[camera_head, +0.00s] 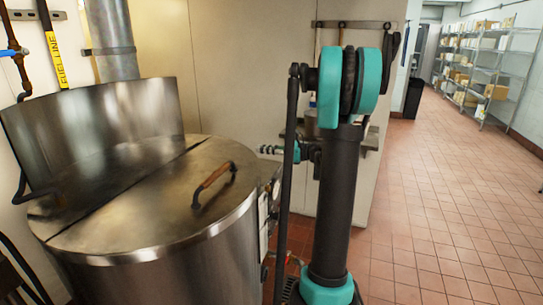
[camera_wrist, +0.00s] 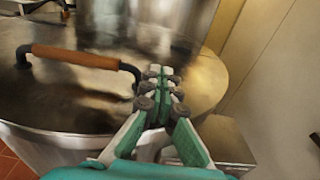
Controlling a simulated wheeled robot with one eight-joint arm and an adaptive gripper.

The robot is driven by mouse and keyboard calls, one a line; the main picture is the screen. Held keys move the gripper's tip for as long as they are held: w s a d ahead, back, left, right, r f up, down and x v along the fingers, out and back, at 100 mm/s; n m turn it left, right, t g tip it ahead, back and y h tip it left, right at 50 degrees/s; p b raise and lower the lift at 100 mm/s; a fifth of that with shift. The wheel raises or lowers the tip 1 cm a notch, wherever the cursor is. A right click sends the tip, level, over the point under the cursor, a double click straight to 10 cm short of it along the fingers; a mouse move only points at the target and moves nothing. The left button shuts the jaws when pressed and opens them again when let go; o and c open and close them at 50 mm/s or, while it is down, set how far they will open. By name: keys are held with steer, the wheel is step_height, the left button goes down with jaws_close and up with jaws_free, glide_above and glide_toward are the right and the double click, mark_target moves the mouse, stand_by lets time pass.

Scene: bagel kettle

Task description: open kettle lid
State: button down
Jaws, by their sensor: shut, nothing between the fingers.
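The kettle (camera_head: 180,265) is a large round steel vessel at the left of the head view. Its front lid (camera_head: 150,215) lies flat on top, with a straight seam behind it. A curved handle with a brown grip (camera_head: 215,178) and dark ends stands on the lid near its right side. In the wrist view the handle (camera_wrist: 75,56) spans the upper left above the shiny lid (camera_wrist: 75,100). My gripper (camera_wrist: 160,76) has its teal fingers together and holds nothing. Its tips appear close to the handle's right end; whether they touch it I cannot tell.
A curved steel panel (camera_head: 95,125) stands upright at the kettle's back, with a vertical pipe (camera_head: 112,45) behind it. My arm rises right of the kettle. Open tiled floor (camera_head: 450,200) stretches right towards wire shelves (camera_head: 485,65) and a dark bin (camera_head: 413,98).

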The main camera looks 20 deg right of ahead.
steer(key=shift+w+a+r, duration=0.1)
steer(key=shift+a+r, duration=0.05)
steer(key=shift+r, duration=0.3)
steer(key=shift+w+a+r, duration=0.1)
steer(key=shift+r, duration=0.3)
stand_by(1.3)
steer(key=s+d+f, duration=0.6)
steer(key=d, duration=0.2)
steer(key=g+h, duration=0.3)
steer(key=h, duration=0.1)
glide_toward(229, 181)
steer(key=w+a, duration=0.1)
steer(key=a, duration=0.1)
steer(key=w+a+f, duration=0.1)
steer(key=w+a, duration=0.1)
steer(key=w+a+f, duration=0.1)
steer(key=a, duration=0.2)
steer(key=shift+w+f, duration=0.1)
steer(key=shift+w, duration=0.25)
